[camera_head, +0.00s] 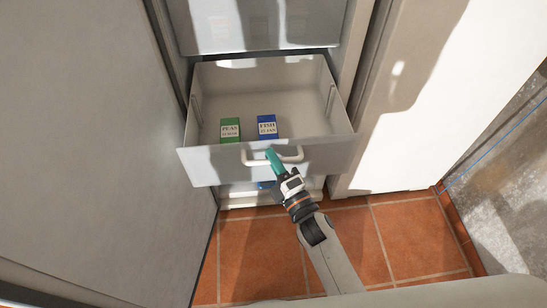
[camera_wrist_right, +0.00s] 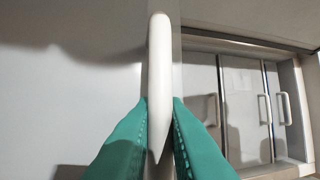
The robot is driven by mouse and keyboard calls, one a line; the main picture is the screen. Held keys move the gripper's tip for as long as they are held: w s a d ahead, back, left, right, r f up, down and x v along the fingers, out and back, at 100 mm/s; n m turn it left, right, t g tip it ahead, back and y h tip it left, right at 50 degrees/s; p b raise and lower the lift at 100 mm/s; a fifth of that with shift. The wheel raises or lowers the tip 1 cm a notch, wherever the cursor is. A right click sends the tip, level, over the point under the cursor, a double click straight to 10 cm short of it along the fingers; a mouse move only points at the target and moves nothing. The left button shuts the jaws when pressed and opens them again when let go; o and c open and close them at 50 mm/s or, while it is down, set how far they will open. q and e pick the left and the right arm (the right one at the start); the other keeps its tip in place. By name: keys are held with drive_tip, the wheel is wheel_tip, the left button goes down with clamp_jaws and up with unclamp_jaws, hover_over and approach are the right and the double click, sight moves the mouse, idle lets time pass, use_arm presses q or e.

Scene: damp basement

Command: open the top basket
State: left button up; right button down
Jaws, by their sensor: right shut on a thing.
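A grey-white basket (camera_head: 267,163) is pulled out of the tall cabinet, its inside open to view from above. A green box (camera_head: 230,129) and a blue box (camera_head: 267,126) with printed labels lie in it. My right gripper (camera_head: 271,157) is at the white bar handle (camera_head: 249,161) on the basket's front. In the right wrist view its teal fingers (camera_wrist_right: 158,138) are shut around the white handle (camera_wrist_right: 159,60), one on each side. My left gripper is not in view.
Above the open basket is another pale front panel (camera_head: 260,25). A large pale door or panel (camera_head: 100,130) stands close on the left. A white wall with a wooden-toned frame is on the right. The orange tiled floor (camera_head: 405,240) in front is clear.

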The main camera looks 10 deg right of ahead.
drive_tip(key=c, duration=1.7)
unclamp_jaws()
drive_tip(key=shift+b+v, duration=0.8)
drive_tip(key=shift+v, duration=5.25)
drive_tip(key=shift+w, duration=0.1)
